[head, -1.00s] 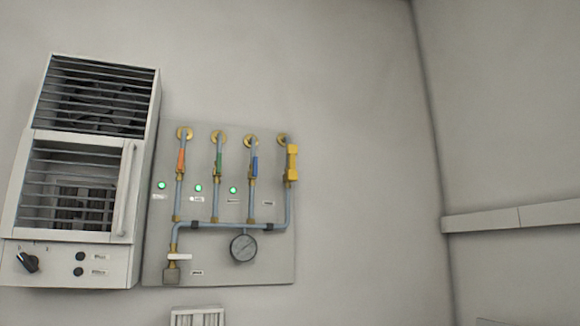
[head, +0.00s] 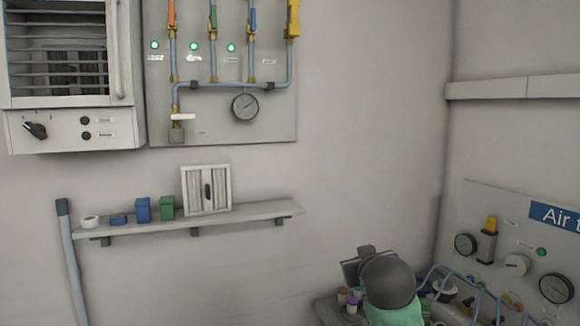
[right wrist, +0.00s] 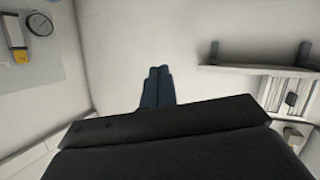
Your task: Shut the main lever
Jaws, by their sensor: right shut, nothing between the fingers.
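On the grey pipe panel (head: 220,130) in the head view, a short white lever (head: 182,116) lies roughly horizontal just above a brass fitting at the lower left. I take it as the main lever; its label is too small to read. Orange (head: 172,14), green (head: 213,17), blue (head: 253,20) and yellow (head: 292,18) levers stand along the pipes above, partly cut by the frame edge. My right gripper (right wrist: 158,72) is shut and empty in the right wrist view, with wall beyond it and the panel's white lever not visible there. My left gripper is not in view.
Below the panel, a shelf (head: 260,211) holds a white louvred box (head: 207,190) and several small items. A white cabinet (head: 60,125) hangs left. A gauge panel (head: 520,235) and a dark rounded shape (head: 388,278) are lower right. The wall between is clear.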

